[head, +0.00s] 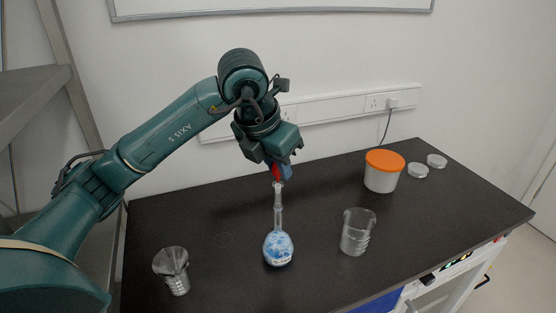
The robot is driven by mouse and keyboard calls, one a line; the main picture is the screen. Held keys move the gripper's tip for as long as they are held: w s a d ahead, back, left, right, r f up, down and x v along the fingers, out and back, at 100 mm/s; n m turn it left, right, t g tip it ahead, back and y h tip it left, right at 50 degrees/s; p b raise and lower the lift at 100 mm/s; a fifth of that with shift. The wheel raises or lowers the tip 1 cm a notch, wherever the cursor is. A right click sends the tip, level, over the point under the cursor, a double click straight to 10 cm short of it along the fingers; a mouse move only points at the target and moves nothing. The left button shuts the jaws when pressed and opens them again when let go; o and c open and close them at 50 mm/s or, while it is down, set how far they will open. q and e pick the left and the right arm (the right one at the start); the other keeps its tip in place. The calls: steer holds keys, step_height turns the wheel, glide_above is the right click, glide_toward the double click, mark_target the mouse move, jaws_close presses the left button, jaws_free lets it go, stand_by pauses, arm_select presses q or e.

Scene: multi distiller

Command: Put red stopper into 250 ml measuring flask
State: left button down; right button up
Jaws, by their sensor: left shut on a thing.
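The measuring flask (278,247) stands upright on the black table near its middle, with a round body, blue and white marking and a long narrow clear neck. The red stopper (276,173) is between the fingers of my left gripper (277,172), which points down and is shut on it. The stopper is right above the flask's mouth, in line with the neck. I cannot tell whether its lower tip touches or enters the mouth. The gripper hides the stopper's upper part. My right gripper is not in view.
A funnel-topped clear vessel (173,270) stands at the front left of the black table (225,225). A clear beaker (356,232) stands right of the flask. A white tub with an orange lid (384,170) and two clear dishes (418,170) are at the back right.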

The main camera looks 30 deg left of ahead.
arm_select(q)
steer(key=shift+f, duration=0.15)
stand_by(1.4)
steer(key=shift+f+b, duration=1.1)
steer(key=shift+b, duration=0.15)
stand_by(0.4)
steer(key=c, duration=1.3)
jaws_free()
